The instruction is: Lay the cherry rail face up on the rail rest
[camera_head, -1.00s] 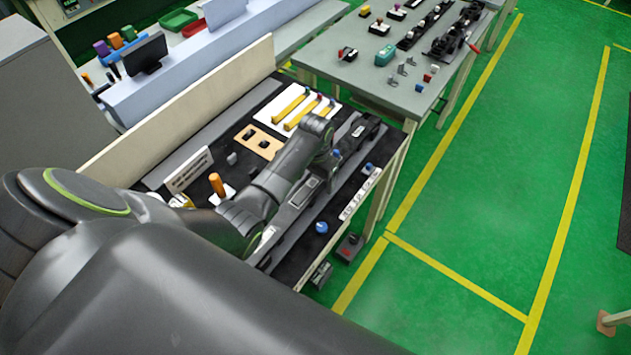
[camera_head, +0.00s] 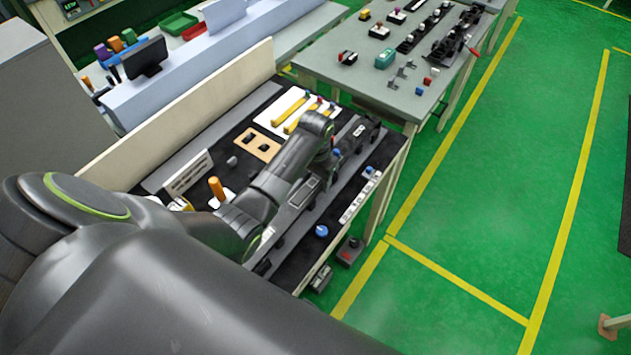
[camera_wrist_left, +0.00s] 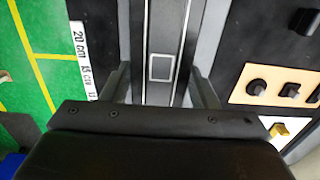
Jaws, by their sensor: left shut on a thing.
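My left gripper (camera_head: 324,160) is low over the long dark fixture on the black-topped bench. In the left wrist view, the fingers of my left gripper (camera_wrist_left: 160,88) stand on either side of a long dark bar (camera_wrist_left: 165,30) with pale edge lines and a small square outline, and are shut on it. No cherry colour shows on this bar, so I cannot tell that it is the cherry rail. The bar lies along a grey strip (camera_wrist_left: 208,35); whether it touches its support is hidden. My left arm hides part of the bench. My right gripper is not in view.
A white board with yellow bars (camera_head: 294,112) and a tan plate with dark knobs (camera_head: 257,146) lie behind the arm. An orange-handled tool (camera_head: 216,187) stands nearby. A blue knob (camera_head: 321,231) and a white scale strip (camera_head: 358,200) are near the front edge.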

